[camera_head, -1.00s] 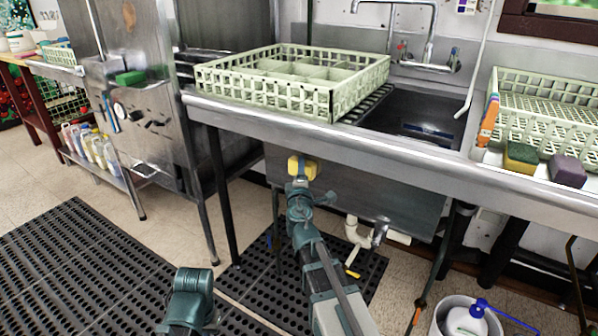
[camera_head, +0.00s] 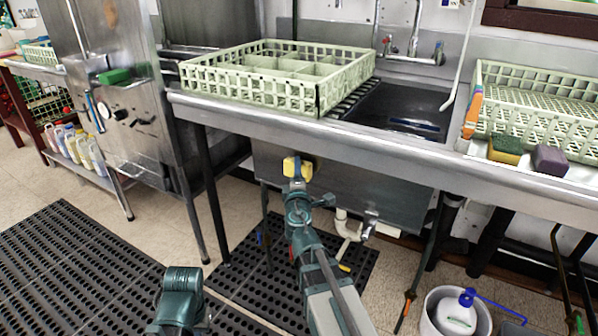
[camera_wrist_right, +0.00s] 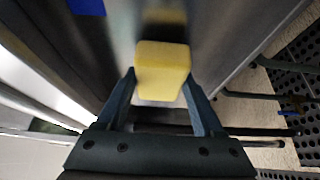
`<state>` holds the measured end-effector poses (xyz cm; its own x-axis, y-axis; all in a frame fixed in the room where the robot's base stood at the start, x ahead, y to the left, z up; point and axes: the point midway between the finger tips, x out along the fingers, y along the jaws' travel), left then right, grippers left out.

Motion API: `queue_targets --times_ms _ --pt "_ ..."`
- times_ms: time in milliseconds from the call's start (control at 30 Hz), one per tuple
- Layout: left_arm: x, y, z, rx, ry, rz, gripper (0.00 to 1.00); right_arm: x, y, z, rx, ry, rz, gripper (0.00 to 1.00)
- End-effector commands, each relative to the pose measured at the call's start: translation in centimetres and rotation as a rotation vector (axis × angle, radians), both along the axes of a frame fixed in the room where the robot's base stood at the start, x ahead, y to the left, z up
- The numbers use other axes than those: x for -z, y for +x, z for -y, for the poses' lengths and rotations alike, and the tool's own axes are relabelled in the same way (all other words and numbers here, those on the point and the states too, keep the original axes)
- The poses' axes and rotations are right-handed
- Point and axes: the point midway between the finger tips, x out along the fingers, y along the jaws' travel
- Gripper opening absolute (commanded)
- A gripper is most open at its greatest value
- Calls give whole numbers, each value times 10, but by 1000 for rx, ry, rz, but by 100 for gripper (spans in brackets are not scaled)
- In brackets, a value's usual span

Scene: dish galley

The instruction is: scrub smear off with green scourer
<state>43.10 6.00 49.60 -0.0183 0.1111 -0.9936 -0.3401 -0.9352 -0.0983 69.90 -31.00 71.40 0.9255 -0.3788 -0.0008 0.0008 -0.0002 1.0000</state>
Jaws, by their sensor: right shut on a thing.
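A green block (camera_head: 115,76), which looks like the green scourer, lies on a ledge of the steel machine at the left. My right gripper (camera_head: 296,178) is shut on a yellow sponge (camera_head: 291,167) in front of the sink's steel front, below the counter edge. In the right wrist view the sponge (camera_wrist_right: 162,70) sits between the two fingers (camera_wrist_right: 164,98). A blue patch (camera_wrist_right: 87,5) shows at the top of that view; I cannot tell whether it is the smear. My left arm shows at the bottom, but its gripper is out of view.
A pale green rack (camera_head: 250,92) stands on the counter beside the sink (camera_head: 395,105). Another rack (camera_head: 540,105), a green-and-yellow sponge (camera_head: 505,149) and a purple sponge (camera_head: 550,159) are at the right. A white bucket (camera_head: 430,325) stands on the floor.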

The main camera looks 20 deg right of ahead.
Motion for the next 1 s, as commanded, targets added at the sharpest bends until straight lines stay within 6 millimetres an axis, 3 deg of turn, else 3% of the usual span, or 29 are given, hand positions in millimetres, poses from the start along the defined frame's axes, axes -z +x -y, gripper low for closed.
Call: queue_targets --times_ms 500,1000 --pt "0 0 0 0 0 0 0 0 -30 -38 -3 0 0 24" --pt "0 0 0 0 0 0 0 0 -32 -40 -1 0 0 24"
